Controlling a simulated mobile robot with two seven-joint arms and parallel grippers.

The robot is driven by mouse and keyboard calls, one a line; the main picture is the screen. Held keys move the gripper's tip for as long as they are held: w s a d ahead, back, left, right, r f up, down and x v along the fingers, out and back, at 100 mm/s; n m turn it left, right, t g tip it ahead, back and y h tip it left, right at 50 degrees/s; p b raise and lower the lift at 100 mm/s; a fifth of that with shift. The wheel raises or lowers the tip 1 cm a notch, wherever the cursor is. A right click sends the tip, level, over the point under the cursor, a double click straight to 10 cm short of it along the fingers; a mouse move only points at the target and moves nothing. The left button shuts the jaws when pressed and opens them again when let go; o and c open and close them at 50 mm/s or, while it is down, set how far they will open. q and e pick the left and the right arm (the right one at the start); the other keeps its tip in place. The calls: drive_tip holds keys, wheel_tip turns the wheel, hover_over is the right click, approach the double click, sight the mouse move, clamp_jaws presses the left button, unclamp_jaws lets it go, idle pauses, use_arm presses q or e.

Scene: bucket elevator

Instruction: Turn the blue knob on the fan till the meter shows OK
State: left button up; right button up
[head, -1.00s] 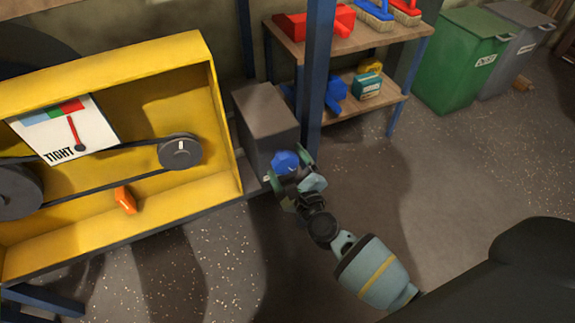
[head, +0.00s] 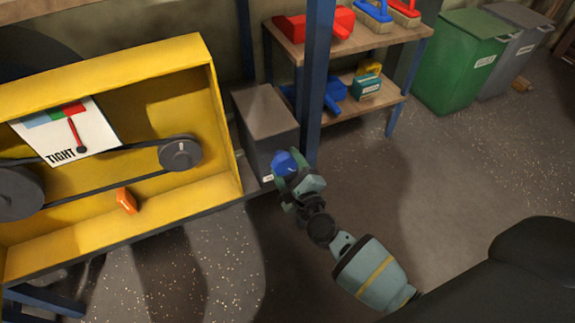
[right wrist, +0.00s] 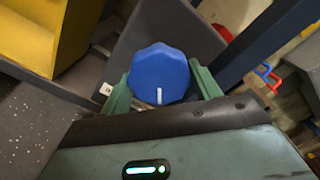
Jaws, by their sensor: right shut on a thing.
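The blue knob (head: 285,163) sits on the front of a grey box at the right end of the yellow housing. It also shows in the right wrist view (right wrist: 159,72), with a white mark at its lower edge. My right gripper (head: 290,175) is shut on the knob, with a green finger on each side of it. My left gripper is not in view.
The yellow housing (head: 228,160) holds a belt on two dark pulleys (head: 180,153) and an orange part (head: 126,201). A blue post (head: 316,80) stands just behind the knob. A shelf (head: 365,42) with brushes and green and grey bins (head: 458,65) stand farther back. Floor at right is clear.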

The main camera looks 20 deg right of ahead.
drive_tip(key=n+p, duration=0.1)
drive_tip(key=n, duration=0.3)
drive_tip(key=shift+r, duration=0.1)
drive_tip(key=shift+n+p, duration=0.65)
drive_tip(key=shift+n, duration=1.25)
drive_tip(key=o, duration=1)
drive_tip(key=shift+s+d+p, duration=0.2)
drive_tip(key=shift+s+p, duration=0.6)
drive_tip(key=shift+s, duration=3.15)
